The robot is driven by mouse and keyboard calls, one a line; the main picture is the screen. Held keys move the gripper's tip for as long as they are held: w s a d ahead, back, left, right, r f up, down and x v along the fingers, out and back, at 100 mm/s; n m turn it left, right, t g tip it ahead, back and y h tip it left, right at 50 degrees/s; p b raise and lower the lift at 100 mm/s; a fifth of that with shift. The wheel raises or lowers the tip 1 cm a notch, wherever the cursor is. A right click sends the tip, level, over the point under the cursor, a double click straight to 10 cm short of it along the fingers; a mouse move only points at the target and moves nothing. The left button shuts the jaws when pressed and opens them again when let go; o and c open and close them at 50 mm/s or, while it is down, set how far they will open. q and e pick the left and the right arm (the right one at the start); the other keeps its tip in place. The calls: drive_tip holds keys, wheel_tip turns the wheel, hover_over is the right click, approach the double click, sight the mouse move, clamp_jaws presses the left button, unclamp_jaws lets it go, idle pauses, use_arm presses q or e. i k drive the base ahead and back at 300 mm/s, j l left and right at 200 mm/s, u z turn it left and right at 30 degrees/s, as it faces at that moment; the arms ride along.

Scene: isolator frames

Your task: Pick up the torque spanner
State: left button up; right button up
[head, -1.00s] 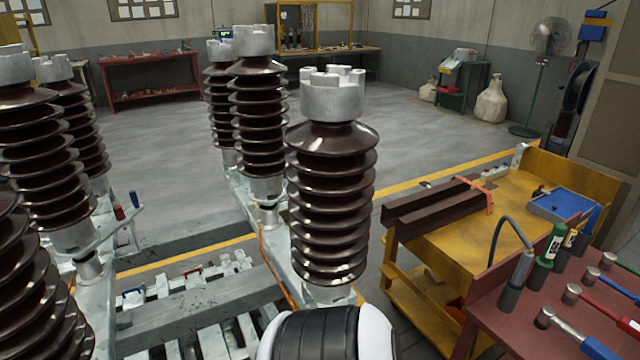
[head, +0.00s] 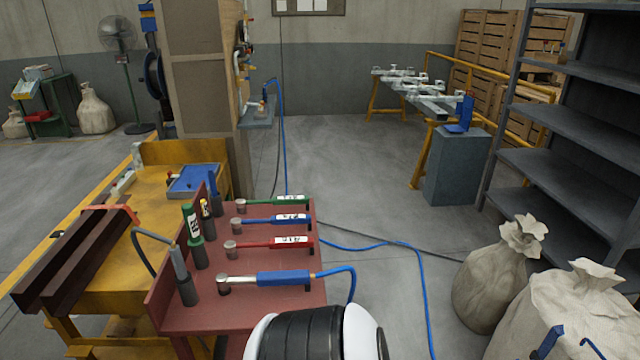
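Several spanner-like tools lie side by side on a red bench (head: 205,318) at lower centre-left in the head view. One has a green handle (head: 270,203), one a blue handle with a white label (head: 268,221), and one a red handle with a white label (head: 265,243). The nearest has a silver shaft and a thick blue handle (head: 283,279), with a blue hose at its right end. Each has a round grey socket at its left end. I cannot tell by name which is the torque spanner. Neither of my grippers is in view.
Upright tools, including a green one (head: 193,240) and a grey one (head: 185,275), line the bench's left side. A yellow cart (head: 110,243) stands to the left. Blue hose (head: 405,244) crosses the floor right of the bench. Sacks (head: 492,285) and a grey shelf (head: 555,175) stand at right.

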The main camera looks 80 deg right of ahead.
sight(241, 203)
drive_tip(key=z, duration=2.25)
drive_tip(key=i+l+z, duration=0.2)
drive_tip(key=k+j, duration=0.05)
drive_tip(key=k, duration=0.05)
